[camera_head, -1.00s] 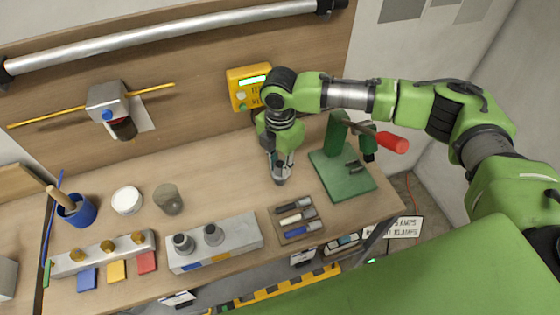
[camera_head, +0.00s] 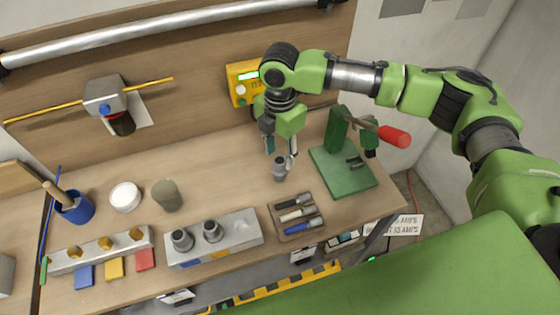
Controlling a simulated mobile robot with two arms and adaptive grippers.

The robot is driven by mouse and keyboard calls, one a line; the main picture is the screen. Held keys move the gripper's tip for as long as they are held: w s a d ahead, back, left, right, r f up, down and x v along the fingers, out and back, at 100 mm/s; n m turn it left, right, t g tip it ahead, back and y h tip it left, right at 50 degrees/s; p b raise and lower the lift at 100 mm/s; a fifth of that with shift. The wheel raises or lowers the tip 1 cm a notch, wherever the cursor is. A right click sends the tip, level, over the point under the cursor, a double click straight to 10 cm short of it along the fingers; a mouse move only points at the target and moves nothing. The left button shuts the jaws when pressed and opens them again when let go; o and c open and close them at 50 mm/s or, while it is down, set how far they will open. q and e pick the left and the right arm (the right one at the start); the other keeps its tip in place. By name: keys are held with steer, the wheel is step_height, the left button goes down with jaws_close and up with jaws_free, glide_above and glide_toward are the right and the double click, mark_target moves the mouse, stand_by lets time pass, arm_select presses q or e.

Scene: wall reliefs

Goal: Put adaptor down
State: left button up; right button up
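A small grey metal adaptor (camera_head: 280,170) stands upright on the wooden workbench (camera_head: 232,180), left of the green press. My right gripper (camera_head: 281,150) is just above and around its top, with its fingers spread wide. The fingers look clear of the adaptor, though the contact is too small to be certain. Two similar grey adaptors, the left one (camera_head: 181,240) and the right one (camera_head: 212,231), stand in a grey metal block (camera_head: 240,229) at the bench's front. My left gripper is not in view.
A green press (camera_head: 342,170) with a red handle stands close on the right. A tray (camera_head: 291,236) of markers lies in front. A yellow device (camera_head: 238,92) is on the back wall. A dark cup (camera_head: 167,195) and white jar (camera_head: 125,197) stand left, with clear bench between.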

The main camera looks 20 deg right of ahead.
step_height(320, 180, up, 8)
steer(key=b, duration=0.1)
steer(key=shift+r+b, duration=0.25)
steer(key=shift+b, duration=0.15)
